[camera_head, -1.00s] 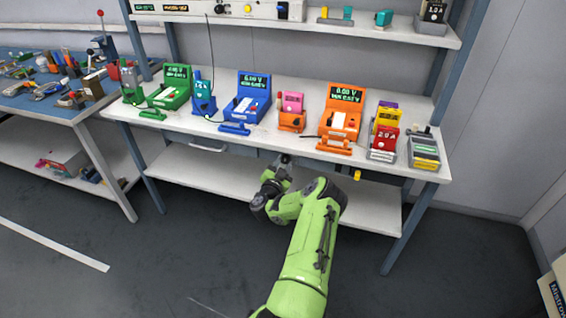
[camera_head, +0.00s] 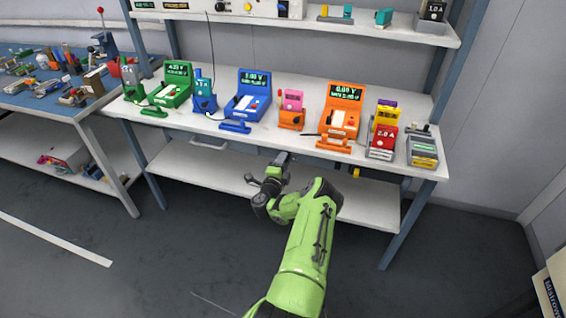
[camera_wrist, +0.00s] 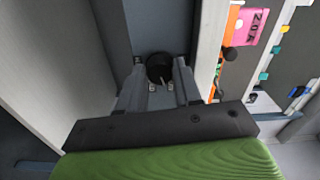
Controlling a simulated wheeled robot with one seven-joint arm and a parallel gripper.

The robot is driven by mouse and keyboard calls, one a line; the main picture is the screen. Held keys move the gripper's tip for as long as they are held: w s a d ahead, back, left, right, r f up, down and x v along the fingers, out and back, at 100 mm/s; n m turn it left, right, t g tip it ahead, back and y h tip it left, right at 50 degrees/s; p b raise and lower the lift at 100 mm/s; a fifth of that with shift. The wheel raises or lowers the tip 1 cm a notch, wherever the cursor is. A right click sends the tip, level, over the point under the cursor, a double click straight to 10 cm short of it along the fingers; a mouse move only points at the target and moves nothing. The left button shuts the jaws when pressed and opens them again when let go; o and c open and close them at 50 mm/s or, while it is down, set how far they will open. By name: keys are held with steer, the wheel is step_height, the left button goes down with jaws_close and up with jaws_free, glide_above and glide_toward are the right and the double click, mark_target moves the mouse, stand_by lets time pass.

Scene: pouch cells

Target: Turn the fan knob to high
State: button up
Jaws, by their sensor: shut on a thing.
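The fan knob (camera_wrist: 158,66) is a round black knob with a pale pointer line, in the wrist view. It sits on a blue-grey panel under the bench's front edge. My gripper (camera_wrist: 160,84) has its two grey fingers on either side of the knob, shut on it. In the head view my gripper (camera_head: 283,158) reaches the bench's front edge, below the blue charger. The knob itself is hidden there by my gripper. I cannot read any setting marks around it.
The white bench (camera_head: 208,127) carries a green charger (camera_head: 174,88), a blue charger (camera_head: 247,103), an orange charger (camera_head: 341,115) and several small coloured packs. A yellow part (camera_head: 356,172) hangs under the bench's edge. A lower shelf (camera_head: 200,165) lies beneath. A tool table (camera_head: 50,105) stands left.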

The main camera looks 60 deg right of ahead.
steer(key=m+b, duration=0.3)
steer(key=m, duration=1.8)
steer(key=shift+f, duration=0.1)
stand_by(0.5)
steer(key=o, duration=1)
steer(key=shift+o, duration=0.2)
steer(key=shift+a, duration=0.1)
